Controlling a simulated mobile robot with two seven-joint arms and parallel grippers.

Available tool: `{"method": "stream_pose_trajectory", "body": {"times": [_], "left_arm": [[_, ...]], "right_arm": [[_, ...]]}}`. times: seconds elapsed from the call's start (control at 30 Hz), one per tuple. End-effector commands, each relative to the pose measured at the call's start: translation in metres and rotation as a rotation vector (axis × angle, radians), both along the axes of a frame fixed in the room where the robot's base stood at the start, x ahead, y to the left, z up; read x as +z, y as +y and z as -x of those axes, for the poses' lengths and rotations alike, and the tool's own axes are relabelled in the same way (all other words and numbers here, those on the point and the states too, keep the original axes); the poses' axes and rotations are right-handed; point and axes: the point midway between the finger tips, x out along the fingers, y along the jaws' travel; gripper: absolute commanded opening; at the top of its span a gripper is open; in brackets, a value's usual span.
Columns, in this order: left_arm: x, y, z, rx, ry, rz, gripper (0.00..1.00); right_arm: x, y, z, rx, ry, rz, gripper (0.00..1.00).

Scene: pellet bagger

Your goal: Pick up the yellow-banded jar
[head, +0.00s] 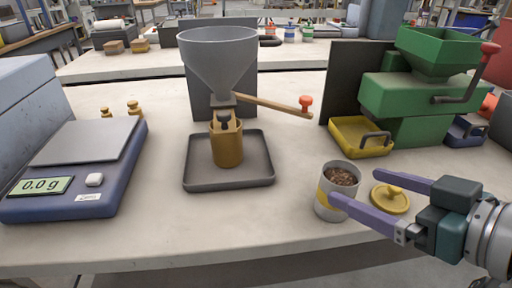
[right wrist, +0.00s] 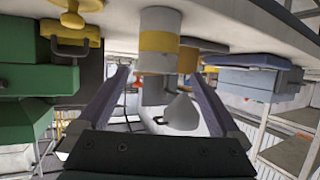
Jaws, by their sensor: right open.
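The yellow-banded jar (head: 322,198) stands upright and open-topped near the table's front edge, with brown pellets inside. In the right wrist view, which looks upside down, the jar (right wrist: 160,41) is ahead, between the lines of the two fingers. My right gripper (head: 356,187) is open with purple fingers and comes in from the right. Its near finger overlaps the jar's front in the head view; I cannot tell whether it touches. The far fingertip is to the jar's right, behind the lid. My left gripper is not in view.
A yellow knobbed lid (head: 392,204) lies right of the jar, close to the fingers. A green machine (head: 405,97) with a yellow tray (head: 350,134) stands behind. A grey hopper (head: 217,58) over a dark tray (head: 200,180) and a blue scale (head: 75,205) are leftward.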

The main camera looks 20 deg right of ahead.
Motion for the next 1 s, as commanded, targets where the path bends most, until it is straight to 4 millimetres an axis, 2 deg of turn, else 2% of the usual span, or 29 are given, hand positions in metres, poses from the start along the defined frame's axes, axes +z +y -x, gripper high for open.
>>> {"method": "stream_pose_trajectory", "body": {"times": [0.1,0.4,0.7,1.0], "left_arm": [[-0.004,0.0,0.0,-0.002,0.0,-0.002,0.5],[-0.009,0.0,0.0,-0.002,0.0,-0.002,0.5],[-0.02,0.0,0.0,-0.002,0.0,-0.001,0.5],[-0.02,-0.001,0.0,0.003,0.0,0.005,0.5]], "right_arm": [[-0.006,0.002,-0.017,0.0,-0.004,0.0,1.0],[-0.016,0.006,-0.041,-0.001,0.0,0.001,1.0],[-0.033,0.01,-0.078,0.0,-0.001,0.001,1.0],[-0.034,0.01,-0.083,0.0,0.002,0.001,1.0]]}}
